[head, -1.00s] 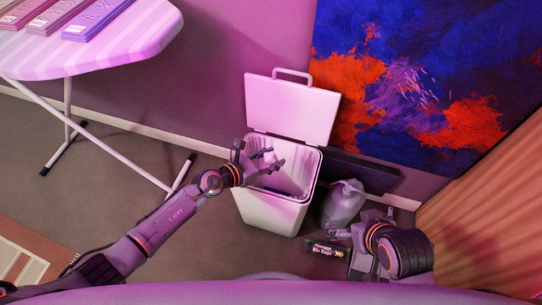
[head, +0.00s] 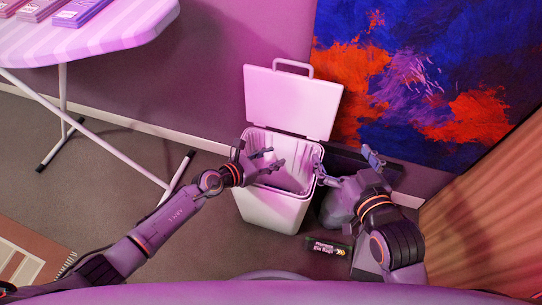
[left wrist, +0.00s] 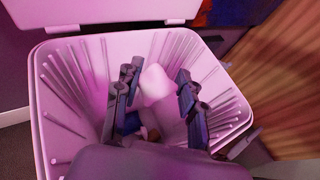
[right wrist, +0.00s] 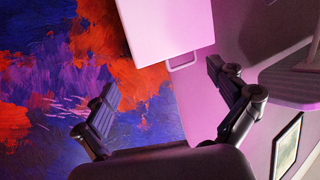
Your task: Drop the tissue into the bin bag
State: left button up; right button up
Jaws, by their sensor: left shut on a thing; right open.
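The white bin (head: 268,210) stands on the floor with its lid (head: 290,105) raised. Its inside is lined with a pale, pleated bin bag (head: 292,178), also seen in the left wrist view (left wrist: 80,80). My left gripper (head: 275,160) is over the bin's opening, shut on the white tissue (head: 267,155). In the left wrist view the tissue (left wrist: 155,84) sits between the two fingers (left wrist: 157,90), above the bin's interior. The bin's bottom is mostly hidden. My right gripper (head: 346,160) is open and empty, to the right of the bin, with fingers spread in the right wrist view (right wrist: 163,95).
A grey tied bag (head: 338,212) stands right of the bin, partly behind my right arm. An ironing board (head: 110,35) is at left, a painting (head: 430,80) behind, a curtain (head: 485,220) at right.

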pick_arm(q)
jog(key=shift+f, duration=0.25)
pick_arm(e)
jog(key=shift+w+a+r+t+y, duration=0.15)
jog(key=shift+w+r+t, duration=0.1)
jog(key=shift+r+t, duration=0.25)
jog(key=shift+w+a+r+t+y, duration=0.1)
jog(key=shift+w+r+t+y, duration=0.15)
jog(key=shift+r, duration=0.35)
pick_arm(q)
jog(key=o, duration=0.7)
jog(key=shift+o, duration=0.2)
pick_arm(e)
jog(key=shift+r, duration=0.4)
jog(key=shift+s, duration=0.1)
